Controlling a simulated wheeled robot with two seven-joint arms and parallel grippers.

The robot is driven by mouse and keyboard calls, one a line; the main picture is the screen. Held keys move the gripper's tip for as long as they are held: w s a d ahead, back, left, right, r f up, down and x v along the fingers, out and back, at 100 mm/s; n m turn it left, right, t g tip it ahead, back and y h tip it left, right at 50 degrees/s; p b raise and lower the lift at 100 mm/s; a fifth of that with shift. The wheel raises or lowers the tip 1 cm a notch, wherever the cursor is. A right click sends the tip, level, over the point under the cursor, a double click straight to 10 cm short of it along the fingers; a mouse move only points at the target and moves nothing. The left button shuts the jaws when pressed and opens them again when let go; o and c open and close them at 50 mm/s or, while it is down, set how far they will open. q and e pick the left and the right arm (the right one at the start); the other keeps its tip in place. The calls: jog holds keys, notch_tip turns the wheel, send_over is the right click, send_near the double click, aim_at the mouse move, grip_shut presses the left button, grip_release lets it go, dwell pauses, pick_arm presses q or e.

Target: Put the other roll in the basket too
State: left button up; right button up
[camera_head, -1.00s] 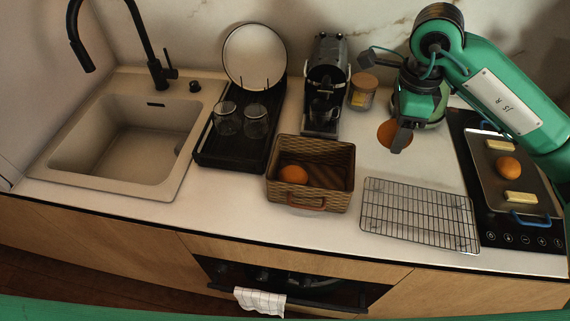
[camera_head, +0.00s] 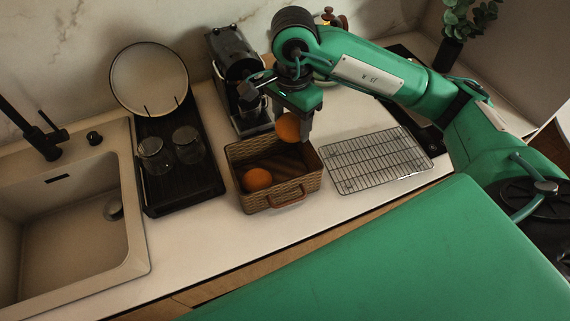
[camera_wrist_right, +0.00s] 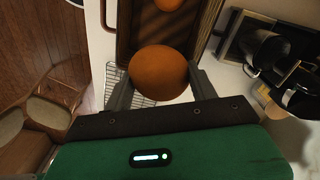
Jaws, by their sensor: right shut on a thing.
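My right gripper (camera_head: 300,124) is shut on an orange-brown round roll (camera_head: 288,127), held above the right back part of the wicker basket (camera_head: 271,203). In the right wrist view the held roll (camera_wrist_right: 160,72) sits between both fingers, with the basket (camera_wrist_right: 128,28) beyond it. Another roll (camera_head: 257,179) lies inside the basket at its left; part of it shows at the top of the right wrist view (camera_wrist_right: 168,4). The basket stands on the counter with a reddish handle at its front. My left gripper is not in view.
A wire cooling rack (camera_head: 375,162) lies right of the basket. A black dish tray with two glasses (camera_head: 187,146) stands to its left, and a coffee machine (camera_head: 238,85) behind it. The sink (camera_head: 65,215) is at far left. The counter front is clear.

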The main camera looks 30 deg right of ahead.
jog(key=p, duration=0.3)
send_over(290, 172)
notch_tip(290, 172, down, 11)
jog(key=shift+r, duration=0.15)
notch_tip(290, 172, down, 5)
jog(key=shift+f+p, duration=0.1)
jog(key=shift+p, duration=0.4)
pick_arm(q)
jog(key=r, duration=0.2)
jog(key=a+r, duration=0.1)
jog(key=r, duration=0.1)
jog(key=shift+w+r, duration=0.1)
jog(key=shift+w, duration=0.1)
pick_arm(e)
jog(key=shift+f+b, duration=0.15)
jog(key=shift+b, duration=0.2)
jog(key=o, duration=1)
jog(key=shift+c, duration=0.2)
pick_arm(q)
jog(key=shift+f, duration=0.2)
